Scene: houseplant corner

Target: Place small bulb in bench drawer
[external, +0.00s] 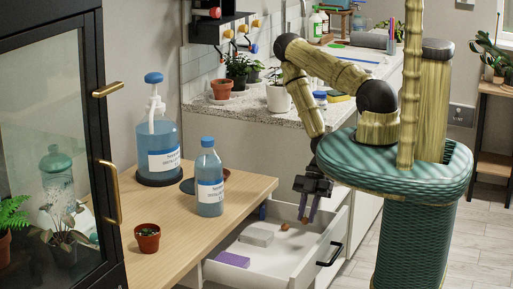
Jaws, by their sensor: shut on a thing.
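The bench drawer (318,249) is pulled open below the wooden bench top, its white inside showing. My gripper (307,217) hangs pointing down over the drawer's far part. Its fingers are closed on a tiny brownish thing, which seems to be the small bulb; the fingers hide most of it. A round orange-brown thing (285,226), also bulb-like, shows in the drawer just left of my fingertips. A grey block (256,235) and a purple block (233,259) lie further left in the drawer.
A black-framed glass cabinet (60,150) stands at left. The drawer's front with a black handle (330,253) juts out beside my base.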

